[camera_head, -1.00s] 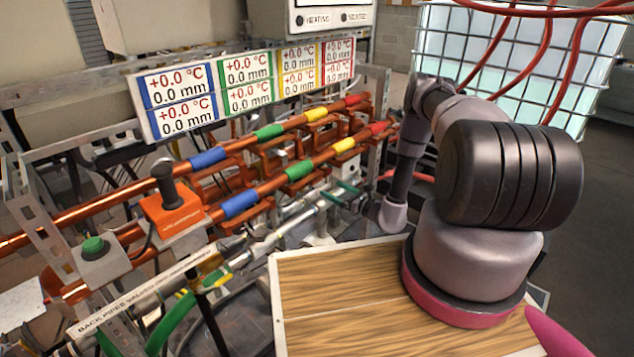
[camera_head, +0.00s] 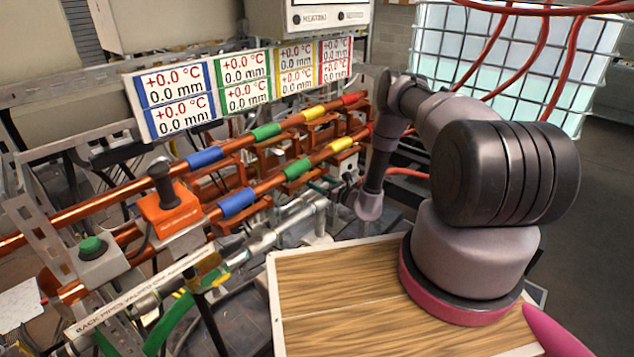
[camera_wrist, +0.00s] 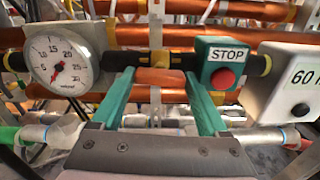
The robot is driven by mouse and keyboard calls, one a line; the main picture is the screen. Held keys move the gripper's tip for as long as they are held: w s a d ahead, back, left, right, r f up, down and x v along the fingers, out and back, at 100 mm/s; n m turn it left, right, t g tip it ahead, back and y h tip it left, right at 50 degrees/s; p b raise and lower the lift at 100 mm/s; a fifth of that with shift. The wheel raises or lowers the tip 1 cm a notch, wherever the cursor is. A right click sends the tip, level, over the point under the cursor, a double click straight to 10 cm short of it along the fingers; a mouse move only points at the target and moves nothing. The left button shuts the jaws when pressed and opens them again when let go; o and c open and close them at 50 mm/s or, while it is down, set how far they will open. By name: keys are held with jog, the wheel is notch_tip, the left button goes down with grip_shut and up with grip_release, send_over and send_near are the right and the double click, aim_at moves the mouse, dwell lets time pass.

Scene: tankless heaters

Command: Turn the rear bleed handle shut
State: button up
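In the head view my gripper (camera_head: 323,187) is small and partly hidden beside the copper pipes. Ahead of the fingers in the wrist view runs a dark pipe with a black and yellow fitting (camera_wrist: 155,60). I cannot tell whether this fitting is the rear bleed handle. In the head view a yellow-marked valve part (camera_head: 208,278) sits by the "back pipes valves" label (camera_head: 140,292). I cannot tell which way any bleed handle is turned.
In the wrist view a round gauge (camera_wrist: 62,65) is left of the fingers, with a red STOP button (camera_wrist: 223,79) on a green box to the right. A white box (camera_wrist: 285,85) stands farther right. A wooden board (camera_head: 340,300) lies before the pipes.

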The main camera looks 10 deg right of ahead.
jog(key=shift+c, duration=0.4)
jog(key=shift+m, duration=0.4)
jog(key=m, duration=0.3)
jog(key=shift+d, duration=0.1)
jog(key=m, duration=0.4)
jog(key=shift+m, duration=0.3)
jog(key=m, duration=0.4)
jog(key=shift+s+f+m, duration=0.1)
jog(key=shift+m, duration=1.9)
